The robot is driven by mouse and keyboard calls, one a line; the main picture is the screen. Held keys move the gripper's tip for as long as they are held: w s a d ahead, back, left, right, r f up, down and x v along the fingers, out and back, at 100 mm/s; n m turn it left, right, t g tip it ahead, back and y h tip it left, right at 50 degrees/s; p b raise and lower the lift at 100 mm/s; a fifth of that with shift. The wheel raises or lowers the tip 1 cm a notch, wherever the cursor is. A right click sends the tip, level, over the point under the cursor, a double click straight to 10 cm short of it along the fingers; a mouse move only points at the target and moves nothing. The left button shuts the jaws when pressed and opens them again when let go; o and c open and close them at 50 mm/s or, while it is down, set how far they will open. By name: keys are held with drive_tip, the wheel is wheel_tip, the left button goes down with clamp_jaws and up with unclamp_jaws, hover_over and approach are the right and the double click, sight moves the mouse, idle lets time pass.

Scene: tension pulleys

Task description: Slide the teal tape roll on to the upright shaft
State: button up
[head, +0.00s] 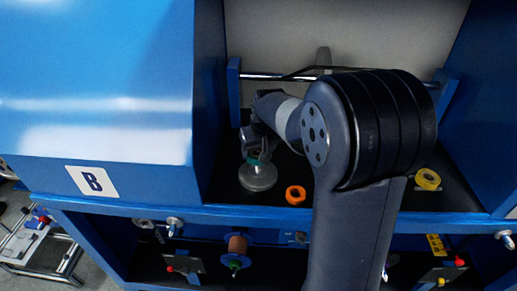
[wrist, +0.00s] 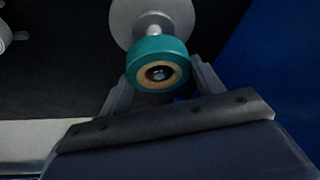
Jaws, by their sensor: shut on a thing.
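The teal tape roll (wrist: 158,50) has a tan core and sits between the two fingers of my gripper (wrist: 160,72) in the wrist view. My gripper is shut on it. The upright shaft (wrist: 153,31) rises from a round grey base (wrist: 124,20) behind the roll. A shiny round end shows inside the roll's core, so the roll appears to be around the shaft, apart from the base. In the head view my gripper (head: 254,146) is above the round base (head: 257,180), with a sliver of teal roll (head: 255,157) showing. My arm hides part of the bay.
An orange roll (head: 295,195) and a yellow roll (head: 428,179) lie on the dark shelf. A horizontal metal rod (head: 262,76) crosses the back. The blue cabinet marked B (head: 140,110) bounds the bay on the left. Spools and knobs sit below.

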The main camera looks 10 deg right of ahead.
sight(258, 170)
idle(0.4)
drive_tip(key=shift+f+b, duration=1.15)
drive_tip(key=shift+f, duration=0.35)
drive_tip(key=shift+f, duration=0.15)
drive_tip(key=shift+f+b, duration=0.7)
drive_tip(key=shift+f, duration=0.15)
drive_tip(key=o, duration=1.1)
